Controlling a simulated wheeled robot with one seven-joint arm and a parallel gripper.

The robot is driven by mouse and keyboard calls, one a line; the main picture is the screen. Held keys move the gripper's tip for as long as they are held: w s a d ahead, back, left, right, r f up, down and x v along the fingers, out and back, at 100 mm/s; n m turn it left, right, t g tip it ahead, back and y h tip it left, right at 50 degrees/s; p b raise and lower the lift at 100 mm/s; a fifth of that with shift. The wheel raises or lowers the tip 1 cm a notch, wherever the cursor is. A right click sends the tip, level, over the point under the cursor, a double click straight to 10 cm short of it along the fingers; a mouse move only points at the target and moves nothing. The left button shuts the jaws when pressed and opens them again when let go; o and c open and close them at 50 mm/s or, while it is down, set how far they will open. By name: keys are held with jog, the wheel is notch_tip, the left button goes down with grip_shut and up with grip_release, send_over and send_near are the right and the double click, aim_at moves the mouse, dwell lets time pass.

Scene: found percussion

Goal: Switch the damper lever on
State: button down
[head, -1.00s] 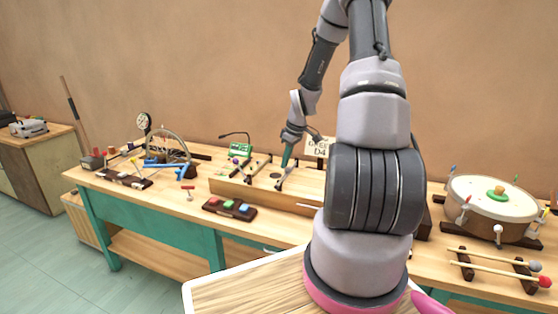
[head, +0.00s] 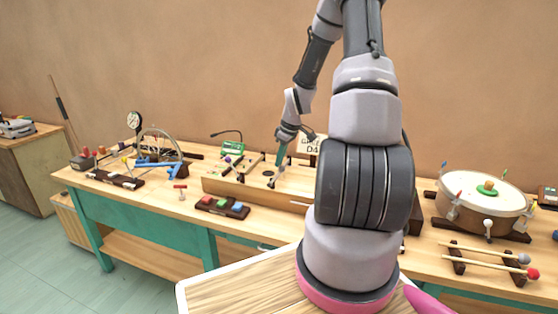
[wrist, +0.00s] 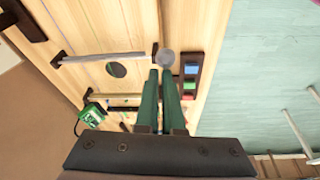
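A pale bar with dark end mounts (wrist: 103,58) lies on the wooden box top beside a round dark hole (wrist: 117,70) in the wrist view. A grey round knob (wrist: 165,58) is at its right end; this looks like the damper lever, but its on or off position is unclear. My gripper (wrist: 160,71) has two long green fingers close together with a narrow gap, their tips just by the knob. Contact is unclear. In the head view my gripper (head: 281,158) points down over the long wooden box (head: 235,188). I see nothing held.
A block with red, green and blue buttons (head: 222,207) lies in front of the box. A green device with a lamp (head: 232,147) stands behind. A wheel and blue parts (head: 158,160) are left; a drum (head: 485,212) and mallets (head: 490,252) are right.

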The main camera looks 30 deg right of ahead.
jog(key=shift+s+d+f, duration=0.2)
jog(key=shift+s+d, duration=0.1)
jog(key=shift+s, duration=0.15)
notch_tip(320, 180, up, 3)
jog(key=w+a, duration=0.2)
jog(key=w, duration=0.1)
jog(key=s+d+r, duration=0.4)
jog(key=s+d, duration=0.1)
jog(key=s, duration=0.1)
jog(key=shift+s+d+r, duration=0.2)
jog(key=shift+d+r, duration=0.1)
jog(key=shift+d, duration=0.1)
jog(key=s+a+r+m+t+h, duration=0.1)
jog(key=s+a+r+m, duration=0.25)
jog(key=a+r, duration=0.4)
jog(key=s+a+r+m+t+h, duration=0.1)
jog(key=s+a+r+m, duration=0.3)
jog(key=r, duration=0.7)
jog(key=s+a+r+m+t+y, duration=0.1)
jog(key=s+a+r, duration=0.2)
jog(key=s, duration=0.3)
jog(key=s+a+r+m+t+y, duration=0.1)
jog(key=s+a+r+m, duration=0.1)
jog(key=s+a+r, duration=0.2)
jog(key=s+r, duration=0.1)
jog(key=s, duration=0.2)
jog(key=shift+y, duration=0.3)
